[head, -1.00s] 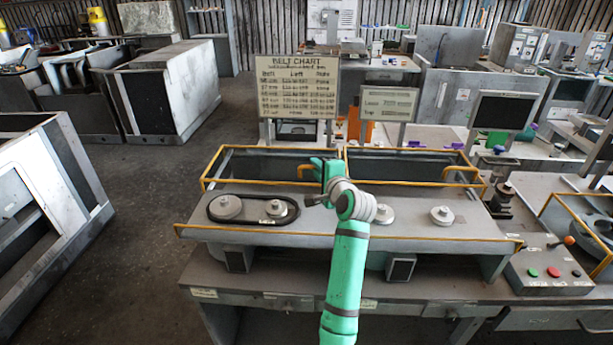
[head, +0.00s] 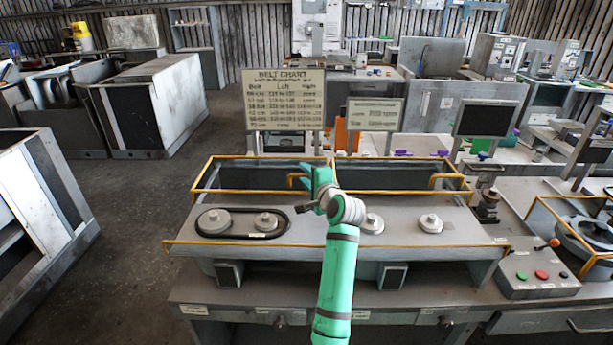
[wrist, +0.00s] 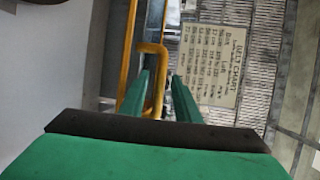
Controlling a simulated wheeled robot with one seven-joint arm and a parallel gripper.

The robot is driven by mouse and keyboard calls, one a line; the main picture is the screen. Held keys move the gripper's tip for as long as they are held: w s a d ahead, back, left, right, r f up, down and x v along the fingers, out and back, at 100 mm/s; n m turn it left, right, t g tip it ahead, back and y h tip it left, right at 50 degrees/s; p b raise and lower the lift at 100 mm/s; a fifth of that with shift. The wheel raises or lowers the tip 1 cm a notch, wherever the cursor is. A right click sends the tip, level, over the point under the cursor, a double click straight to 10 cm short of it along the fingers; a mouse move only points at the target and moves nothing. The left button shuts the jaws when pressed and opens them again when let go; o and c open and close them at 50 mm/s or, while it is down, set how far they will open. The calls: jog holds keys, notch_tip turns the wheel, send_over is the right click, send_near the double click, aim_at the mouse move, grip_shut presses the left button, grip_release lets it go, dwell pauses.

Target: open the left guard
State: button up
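The left guard (head: 245,192) is a yellow-edged frame along the back left of the grey machine in the head view. Its yellow handle (head: 296,178) is at its right end, and the handle also shows in the wrist view (wrist: 160,85). My gripper (head: 318,177) is at the handle, just right of it in the head view. In the wrist view my two green fingers (wrist: 164,76) are apart.
A black belt (head: 242,236) runs round two pulleys at the front left of the bench. A similar guard with its own handle (head: 446,180) is at the right. The belt chart sign (head: 284,100) stands behind. A button box (head: 536,270) is at the right.

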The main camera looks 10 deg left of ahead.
jog(key=v, duration=1)
jog(key=shift+s, duration=0.35)
jog(key=shift+d+r, duration=0.1)
jog(key=shift+d, duration=0.15)
